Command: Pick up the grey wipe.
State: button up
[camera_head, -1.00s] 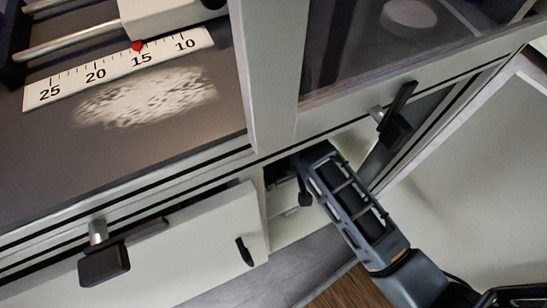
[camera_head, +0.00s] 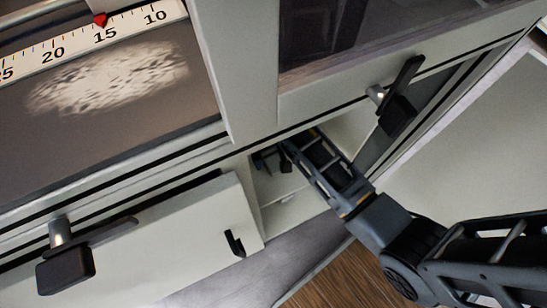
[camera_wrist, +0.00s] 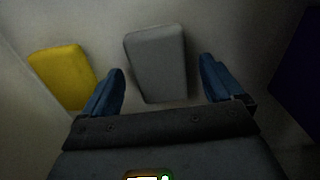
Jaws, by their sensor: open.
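The grey wipe (camera_wrist: 157,62) is a rounded grey block lying on a pale surface in the wrist view. It sits ahead of and between the two blue fingers of my gripper (camera_wrist: 163,88). The fingers are open, one on each side of its near part, with a gap on both sides. I cannot tell how high the fingers are above the surface. In the head view my gripper (camera_head: 272,160) reaches into an open compartment (camera_head: 283,214) below the machine's windows. The wipe is hidden in that view.
A yellow block (camera_wrist: 62,75) lies left of the left finger. A dark blue thing (camera_wrist: 298,75) stands at the right. An open door (camera_head: 140,238) with a black handle is left of the compartment; a black latch (camera_head: 398,105) is at upper right. The compartment is dim.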

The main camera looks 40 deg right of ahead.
aim_at(273, 157)
jog(key=c, duration=1.1)
notch_tip(273, 157, up, 4)
jog(key=shift+r+p, duration=0.25)
jog(key=shift+p, duration=0.35)
jog(key=s+d+r, duration=0.2)
jog(key=s, duration=0.1)
jog(key=s+d+r+p, duration=0.1)
jog(key=s+d+r, duration=0.1)
jog(key=s, duration=0.1)
jog(key=s+d+r, duration=0.2)
jog(key=s, duration=0.1)
jog(key=shift+s+d+r+p, duration=0.2)
jog(key=shift+s+p, duration=0.2)
